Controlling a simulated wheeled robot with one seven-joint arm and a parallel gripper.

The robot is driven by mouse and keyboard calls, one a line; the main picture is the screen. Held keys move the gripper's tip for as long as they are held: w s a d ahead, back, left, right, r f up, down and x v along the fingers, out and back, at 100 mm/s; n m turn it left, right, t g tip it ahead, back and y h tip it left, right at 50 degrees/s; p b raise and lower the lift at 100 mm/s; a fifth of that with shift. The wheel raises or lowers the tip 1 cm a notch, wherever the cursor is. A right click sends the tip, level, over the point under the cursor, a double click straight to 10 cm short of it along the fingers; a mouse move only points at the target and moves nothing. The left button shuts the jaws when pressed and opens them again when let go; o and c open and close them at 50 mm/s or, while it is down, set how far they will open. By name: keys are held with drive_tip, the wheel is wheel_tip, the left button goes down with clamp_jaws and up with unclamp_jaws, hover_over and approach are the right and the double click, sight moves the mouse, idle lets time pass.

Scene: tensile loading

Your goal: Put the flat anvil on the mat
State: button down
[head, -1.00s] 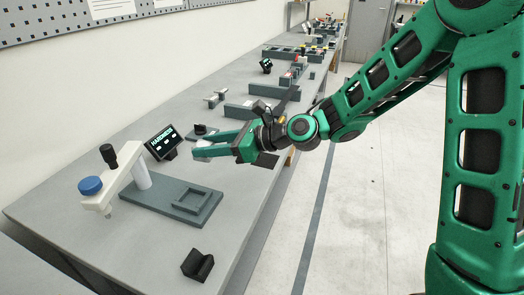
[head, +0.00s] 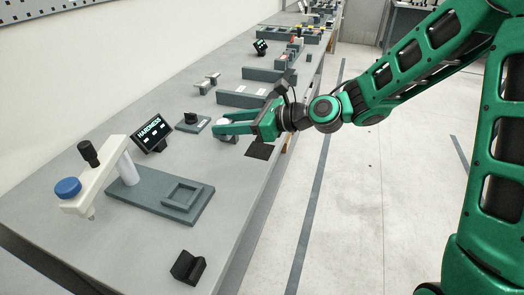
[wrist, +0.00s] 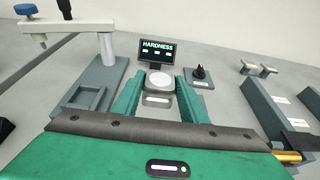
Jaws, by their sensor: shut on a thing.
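The flat anvil (wrist: 160,80) is a pale round disc on a grey lower part. My gripper (wrist: 160,88) is shut on it, with one green finger on each side. In the head view my gripper (head: 220,127) is over the bench, and the anvil is mostly hidden by the fingers. I cannot tell whether it is clear of the bench top. The mat (head: 260,151) is a small black square near the bench's front edge. It lies to the right of and slightly nearer than the fingertips, below my wrist. It is empty.
The hardness tester (head: 158,192) stands to the left, with a display (head: 152,134) behind it. A grey plate with a black cone (head: 192,121) is just beyond the fingers. Grey blocks (head: 243,98) lie farther back. A black block (head: 187,266) is at the front.

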drive_tip(key=w+d+f, duration=0.2)
drive_tip(key=d, duration=0.1)
drive_tip(key=w+d+f, duration=0.2)
drive_tip(key=d, duration=0.1)
drive_tip(key=w+d+f, duration=0.2)
drive_tip(key=d+f, duration=0.1)
drive_tip(key=shift+w+d, duration=0.15)
drive_tip(key=shift+d, duration=0.2)
drive_tip(key=shift+f, duration=1.95)
drive_tip(key=c, duration=1.1)
unclamp_jaws()
drive_tip(key=shift+f, duration=0.15)
drive_tip(key=shift+d, duration=0.1)
drive_tip(key=v, duration=1.2)
